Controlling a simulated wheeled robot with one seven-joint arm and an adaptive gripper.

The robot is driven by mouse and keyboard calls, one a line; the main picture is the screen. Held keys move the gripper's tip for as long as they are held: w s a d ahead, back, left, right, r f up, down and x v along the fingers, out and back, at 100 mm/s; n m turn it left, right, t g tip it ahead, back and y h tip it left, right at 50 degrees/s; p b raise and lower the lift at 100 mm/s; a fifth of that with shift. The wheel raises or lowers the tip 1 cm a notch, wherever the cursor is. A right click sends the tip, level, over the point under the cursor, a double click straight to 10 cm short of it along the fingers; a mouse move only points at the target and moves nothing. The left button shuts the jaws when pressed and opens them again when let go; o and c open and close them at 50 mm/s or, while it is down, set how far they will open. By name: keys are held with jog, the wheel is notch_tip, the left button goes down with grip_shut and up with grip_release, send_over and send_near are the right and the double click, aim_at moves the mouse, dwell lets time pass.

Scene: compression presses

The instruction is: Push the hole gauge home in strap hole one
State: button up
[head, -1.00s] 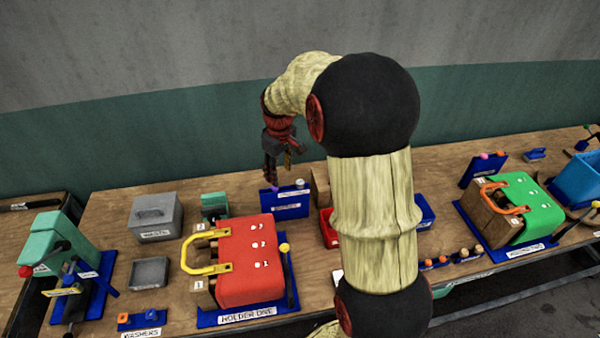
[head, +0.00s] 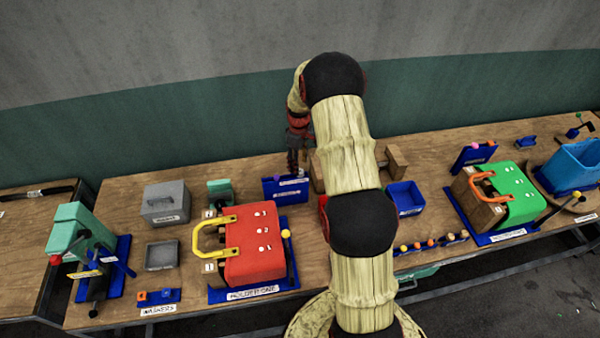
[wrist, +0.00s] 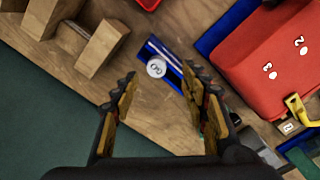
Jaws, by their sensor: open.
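A round white-topped piece marked GO (wrist: 156,68), which looks like the hole gauge, stands in a narrow blue stand (wrist: 174,62) in the wrist view. The stand also shows in the head view (head: 285,191), behind the red piece. My gripper (wrist: 160,80) is open and empty, its two fingers apart on either side of the white top in the picture; the height between them is unclear. In the head view my gripper (head: 294,165) hangs above the stand. The red strap piece (head: 254,246) sits in holder one, with numbered white-marked holes 1, 2 and 3; hole one is nearest the back.
A yellow handle (head: 212,232) juts left from the red piece. Wooden blocks (wrist: 85,35) stand near the gauge stand. A blue bin (head: 404,196) and a green piece (head: 510,192) in another holder are at right. A grey box (head: 166,203) and tray (head: 161,256) are at left.

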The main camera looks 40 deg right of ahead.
jog(key=shift+d+f+p, duration=0.15)
jog(key=shift+f+p, duration=0.2)
jog(key=shift+f, duration=0.8)
jog(key=shift+d+f+p, duration=0.15)
jog(key=shift+f+p, duration=0.15)
jog(key=shift+f, duration=0.8)
jog(key=shift+c, duration=0.4)
grip_shut()
